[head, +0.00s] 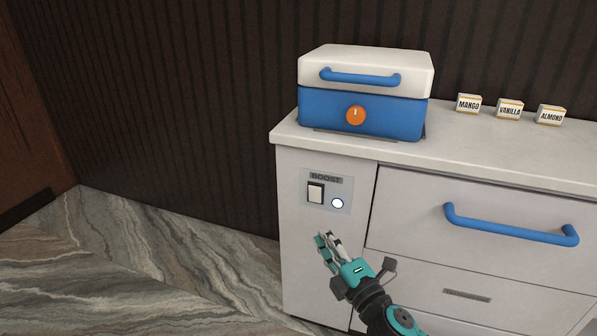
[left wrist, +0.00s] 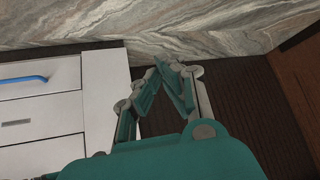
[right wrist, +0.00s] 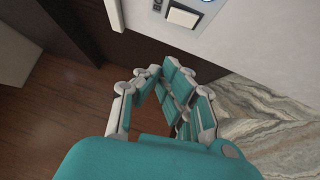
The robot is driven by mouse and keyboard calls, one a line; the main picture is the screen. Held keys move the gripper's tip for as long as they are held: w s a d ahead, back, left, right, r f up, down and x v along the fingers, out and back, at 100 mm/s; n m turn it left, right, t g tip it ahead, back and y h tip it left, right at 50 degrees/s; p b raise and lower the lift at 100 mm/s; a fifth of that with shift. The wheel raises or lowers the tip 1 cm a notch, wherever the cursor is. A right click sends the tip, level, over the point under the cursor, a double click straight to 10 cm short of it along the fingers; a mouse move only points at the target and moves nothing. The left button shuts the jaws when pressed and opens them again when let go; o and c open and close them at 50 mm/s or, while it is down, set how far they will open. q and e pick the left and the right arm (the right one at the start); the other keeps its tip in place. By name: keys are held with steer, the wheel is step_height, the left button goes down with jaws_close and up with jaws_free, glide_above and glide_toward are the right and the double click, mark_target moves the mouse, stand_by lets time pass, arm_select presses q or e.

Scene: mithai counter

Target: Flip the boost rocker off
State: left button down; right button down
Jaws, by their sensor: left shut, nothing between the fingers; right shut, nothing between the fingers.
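The boost rocker (head: 316,192) is a pale switch in a dark frame on a grey panel (head: 345,188) labelled BOOST, on the front of the white cabinet. A round lamp (head: 338,203) beside it glows white with a blue rim. The rocker also shows at the top of the right wrist view (right wrist: 183,17). My right gripper (head: 326,239) is shut and empty, just below the panel and apart from the rocker. My left gripper (left wrist: 168,66) is shut and empty in the left wrist view, away from the panel; it is outside the head view.
A blue and white appliance (head: 362,112) with an orange knob stands on the countertop (head: 450,152). Boxes labelled MANGO (head: 468,103), VANILLA (head: 509,109) and ALMOND (head: 550,115) stand to its right. A blue drawer handle (head: 510,229) sticks out right of the panel. The floor at left is clear.

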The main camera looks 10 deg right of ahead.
mark_target(312, 199)
arm_select(q)
steer(key=shift+s+a+f+g, duration=0.2)
steer(key=shift+s+g, duration=0.1)
steer(key=shift+s, duration=0.2)
arm_select(e)
steer(key=shift+w+d+f, duration=0.2)
steer(key=shift+d+f, duration=0.05)
